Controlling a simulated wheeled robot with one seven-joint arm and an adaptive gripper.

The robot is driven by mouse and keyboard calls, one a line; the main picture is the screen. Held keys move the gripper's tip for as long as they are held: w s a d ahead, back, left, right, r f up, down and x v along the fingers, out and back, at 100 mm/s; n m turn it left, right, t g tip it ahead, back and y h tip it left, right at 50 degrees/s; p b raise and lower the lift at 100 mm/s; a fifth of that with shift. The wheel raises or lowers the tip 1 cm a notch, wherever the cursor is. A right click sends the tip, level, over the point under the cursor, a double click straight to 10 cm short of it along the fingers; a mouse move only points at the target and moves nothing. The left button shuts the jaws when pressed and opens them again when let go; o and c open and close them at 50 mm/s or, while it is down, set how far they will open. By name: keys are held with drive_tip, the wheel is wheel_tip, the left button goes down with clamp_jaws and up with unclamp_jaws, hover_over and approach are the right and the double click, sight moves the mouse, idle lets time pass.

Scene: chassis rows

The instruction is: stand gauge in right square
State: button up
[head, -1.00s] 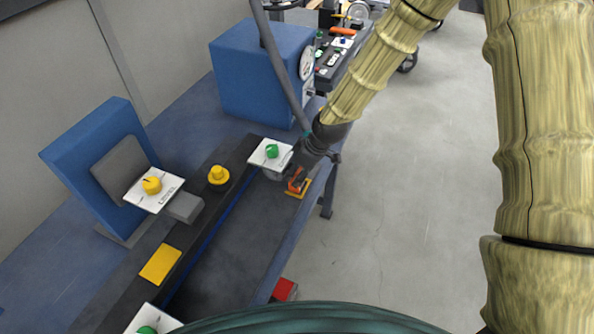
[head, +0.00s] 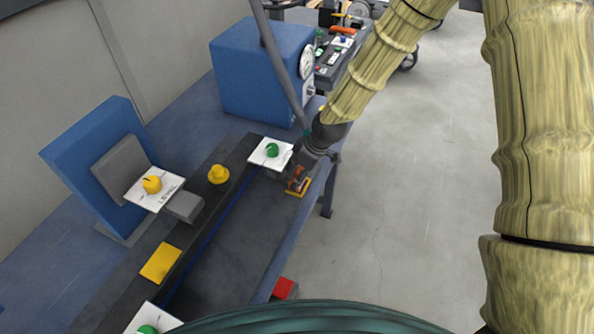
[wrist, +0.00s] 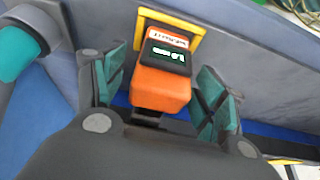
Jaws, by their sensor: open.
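The gauge (wrist: 163,80) is an orange block with a dark display and a white label. In the wrist view its far end is at a yellow square outline (wrist: 199,44), and it appears to stand there. In the head view the gauge (head: 297,183) is small and partly hidden by my gripper, at the yellow square (head: 304,190) near the bench's right edge. My gripper (wrist: 164,92) is open, with green-padded fingers on both sides of the gauge and visible gaps. It also shows in the head view (head: 301,172).
A white card with a green knob (head: 271,151) is just left of my gripper. A yellow knob (head: 218,174), a yellow plate (head: 160,263) and a card with a yellow dial (head: 152,185) lie farther left. A blue box (head: 262,75) stands behind. Open floor lies right.

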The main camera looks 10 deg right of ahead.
drive_tip(key=shift+r, duration=0.15)
drive_tip(key=v, duration=1.1)
drive_tip(key=shift+d+r, duration=0.2)
drive_tip(key=shift+r, duration=0.1)
drive_tip(key=shift+s, duration=0.15)
drive_tip(key=s+d+f+m+g+h, duration=0.3)
drive_tip(key=s+f+m, duration=0.6)
drive_tip(key=s+f, duration=1.6)
drive_tip(key=s+d+f+m, duration=0.2)
drive_tip(key=s+d+f, duration=0.2)
drive_tip(key=s, duration=0.5)
drive_tip(key=shift+s+d+f+m+t+h, duration=0.15)
drive_tip(key=shift+s+f+m+t+h, duration=0.2)
drive_tip(key=shift+f, duration=0.6)
